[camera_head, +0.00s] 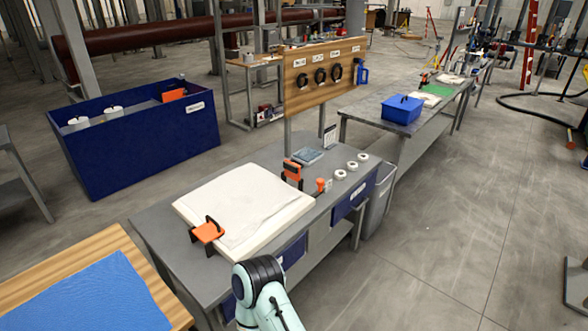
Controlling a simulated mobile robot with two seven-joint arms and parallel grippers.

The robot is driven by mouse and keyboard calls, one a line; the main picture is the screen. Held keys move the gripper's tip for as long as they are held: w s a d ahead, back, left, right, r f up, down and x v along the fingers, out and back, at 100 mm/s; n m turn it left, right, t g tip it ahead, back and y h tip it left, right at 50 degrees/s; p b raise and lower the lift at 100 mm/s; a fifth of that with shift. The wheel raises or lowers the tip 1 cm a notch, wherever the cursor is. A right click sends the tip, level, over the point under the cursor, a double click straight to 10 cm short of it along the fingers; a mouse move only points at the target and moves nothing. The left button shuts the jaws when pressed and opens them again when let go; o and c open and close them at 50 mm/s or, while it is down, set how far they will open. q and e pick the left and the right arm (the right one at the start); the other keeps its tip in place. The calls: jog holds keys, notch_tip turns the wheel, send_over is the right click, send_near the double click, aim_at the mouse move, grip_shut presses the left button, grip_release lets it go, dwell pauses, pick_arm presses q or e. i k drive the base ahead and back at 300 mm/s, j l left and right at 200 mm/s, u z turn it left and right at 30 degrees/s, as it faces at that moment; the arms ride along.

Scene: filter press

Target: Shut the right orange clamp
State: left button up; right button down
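Two orange-and-black clamps are at the grey bench. The right orange clamp (292,172) stands upright beside the far right corner of a thick white cloth-like slab (245,205). Its orange part is raised, so it looks open. The left orange clamp (207,232) lies low over the slab's near left edge, with its orange part flat, and looks shut. A part of my own arm is at the bottom middle, in front of the bench. Neither of my grippers is in view.
The grey bench (165,235) also bears a small orange-topped item (320,185), a grey-blue flat item (307,156) and several white round pieces (351,166). A wooden table with a blue sheet (90,298) stands at the near left.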

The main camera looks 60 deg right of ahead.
aim_at(292, 170)
jog(key=l, duration=0.7)
jog(key=k+l, duration=0.15)
jog(key=l, duration=0.5)
jog(key=l+u, duration=0.1)
jog(key=l, duration=0.6)
jog(key=k+l, duration=0.15)
jog(key=l, duration=0.5)
jog(key=k+l+u, duration=0.1)
jog(key=l, duration=0.55)
jog(key=k+l, duration=0.1)
jog(key=l, duration=0.6)
jog(key=k+l, duration=0.1)
jog(key=l, duration=0.55)
jog(key=k+l+u, duration=0.1)
jog(key=l, duration=0.55)
jog(key=l+z, duration=0.1)
jog(key=z, duration=1.45)
jog(key=k+j, duration=0.15)
